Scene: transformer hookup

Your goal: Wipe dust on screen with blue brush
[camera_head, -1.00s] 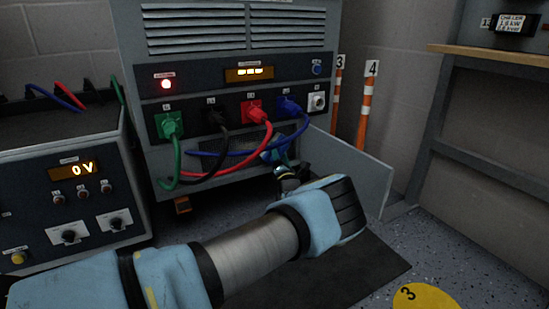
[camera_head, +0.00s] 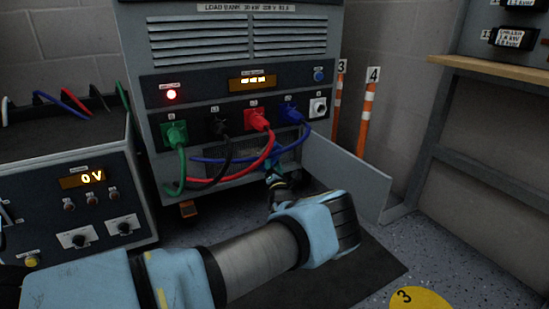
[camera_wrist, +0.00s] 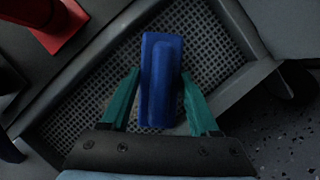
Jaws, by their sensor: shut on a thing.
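My gripper (camera_wrist: 160,76) is shut on the blue brush (camera_wrist: 161,95), which stands upright between its green fingers in the wrist view. Behind the brush lies the screen (camera_wrist: 212,68), a grey mesh in a dark frame. I cannot tell whether the brush touches the screen, and no dust can be clearly made out. In the head view my gripper (camera_head: 275,176) is at the low front of the load bank (camera_head: 330,40), under the hanging cables. The brush is hardly visible there, and cables cover much of the screen.
Green (camera_head: 175,135), black (camera_head: 219,126), red (camera_head: 257,121) and blue (camera_head: 291,114) plugs sit above the screen with cables drooping before it. A grey panel (camera_head: 345,175) stands to the right. A console reading 0 V (camera_head: 75,200) is at left.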

